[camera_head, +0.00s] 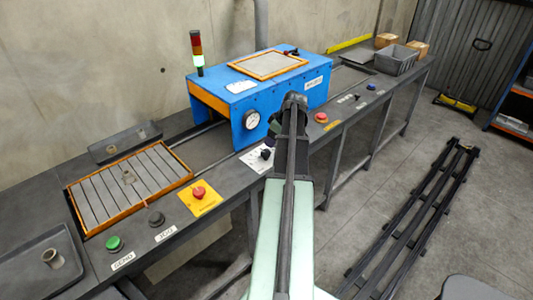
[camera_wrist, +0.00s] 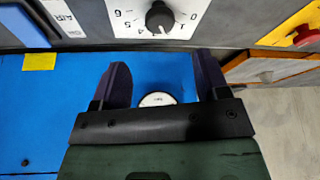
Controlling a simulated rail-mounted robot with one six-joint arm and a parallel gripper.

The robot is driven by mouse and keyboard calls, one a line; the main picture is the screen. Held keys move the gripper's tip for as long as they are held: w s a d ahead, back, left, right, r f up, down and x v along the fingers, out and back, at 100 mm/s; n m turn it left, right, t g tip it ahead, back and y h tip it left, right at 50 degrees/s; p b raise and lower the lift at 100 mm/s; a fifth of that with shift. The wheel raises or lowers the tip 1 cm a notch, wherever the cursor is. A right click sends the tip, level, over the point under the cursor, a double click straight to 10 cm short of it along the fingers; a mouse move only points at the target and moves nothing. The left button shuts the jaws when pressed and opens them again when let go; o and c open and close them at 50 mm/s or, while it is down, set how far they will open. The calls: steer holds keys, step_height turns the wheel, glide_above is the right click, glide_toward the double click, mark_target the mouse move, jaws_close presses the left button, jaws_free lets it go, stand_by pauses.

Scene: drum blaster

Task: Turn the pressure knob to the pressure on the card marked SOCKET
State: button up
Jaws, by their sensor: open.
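The pressure knob (camera_head: 266,154) is black and sits on a white dial plate (camera_head: 256,159) in front of the blue machine. In the wrist view the knob (camera_wrist: 159,17) is at the top edge, with numbers around it on the dial. My gripper (camera_wrist: 162,72) is open and empty, its two dark fingers apart and short of the knob in the picture. The round pressure gauge (camera_head: 252,119) is on the machine's front; it also shows between my fingers in the wrist view (camera_wrist: 157,99), partly hidden. I can read no card marked SOCKET.
The blue machine (camera_head: 285,95) stands behind the bench front. Red buttons (camera_head: 199,192) and (camera_head: 321,118) lie on either side along the bench. A slatted orange-framed tray (camera_head: 128,182) is at left. A yellow note (camera_wrist: 39,61) is on the blue surface. A grey bin (camera_head: 394,60) stands far right.

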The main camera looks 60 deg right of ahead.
mark_target(266, 152)
steer(key=b+x, duration=0.7)
steer(key=x, duration=0.2)
steer(key=shift+f, duration=0.25)
steer(key=shift+r, duration=0.15)
steer(key=c, duration=0.9)
